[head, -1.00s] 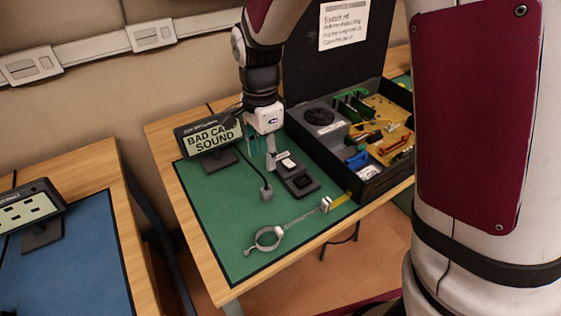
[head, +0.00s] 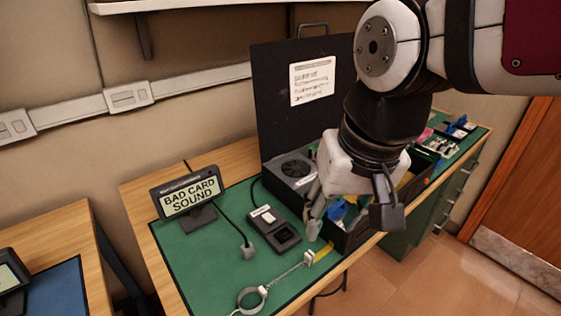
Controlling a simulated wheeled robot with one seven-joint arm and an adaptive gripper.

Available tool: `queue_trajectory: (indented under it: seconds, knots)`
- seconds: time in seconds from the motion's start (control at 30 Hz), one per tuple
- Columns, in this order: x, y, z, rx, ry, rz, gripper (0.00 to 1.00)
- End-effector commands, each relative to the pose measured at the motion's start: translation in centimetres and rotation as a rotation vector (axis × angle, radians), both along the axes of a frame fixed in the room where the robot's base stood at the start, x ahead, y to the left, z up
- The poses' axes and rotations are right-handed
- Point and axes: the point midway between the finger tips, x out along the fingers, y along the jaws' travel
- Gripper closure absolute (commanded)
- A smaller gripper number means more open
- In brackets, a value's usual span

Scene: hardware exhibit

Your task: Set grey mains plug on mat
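A small grey block (head: 248,250) at the end of a black cable, which looks like the mains plug, lies on the green mat (head: 190,265), in front of the sign. My gripper (head: 314,228) points down to the right of the switch box, by the front left corner of the open black case. I cannot tell whether the fingers are open, shut or holding anything.
The switch box (head: 273,228) lies left of my gripper. A wrist strap (head: 250,299) with a coiled cord lies at the mat's front. The black case (head: 290,100) stands open behind. Bare mat shows left of the plug.

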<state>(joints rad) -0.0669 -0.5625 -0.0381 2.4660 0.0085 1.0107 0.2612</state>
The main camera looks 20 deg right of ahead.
Motion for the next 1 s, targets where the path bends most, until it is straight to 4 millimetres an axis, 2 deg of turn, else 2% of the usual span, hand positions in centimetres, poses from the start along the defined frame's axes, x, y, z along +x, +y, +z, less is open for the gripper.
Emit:
queue_trajectory:
  seconds: [0.03, 0.1, 0.3, 0.67, 1.0]
  knots:
    - [-1.3, -0.4, 0.1, -0.020, -0.021, 0.047, 0.62]
    - [-2.6, -0.7, 0.1, -0.046, -0.039, 0.111, 0.62]
    - [-4.5, -1.1, -0.2, -0.087, -0.058, 0.208, 0.62]
    - [-4.7, -1.1, 0.1, -0.090, -0.061, 0.216, 0.62]
    - [-4.8, -1.2, 4.7, -0.108, -0.139, 0.215, 0.62]
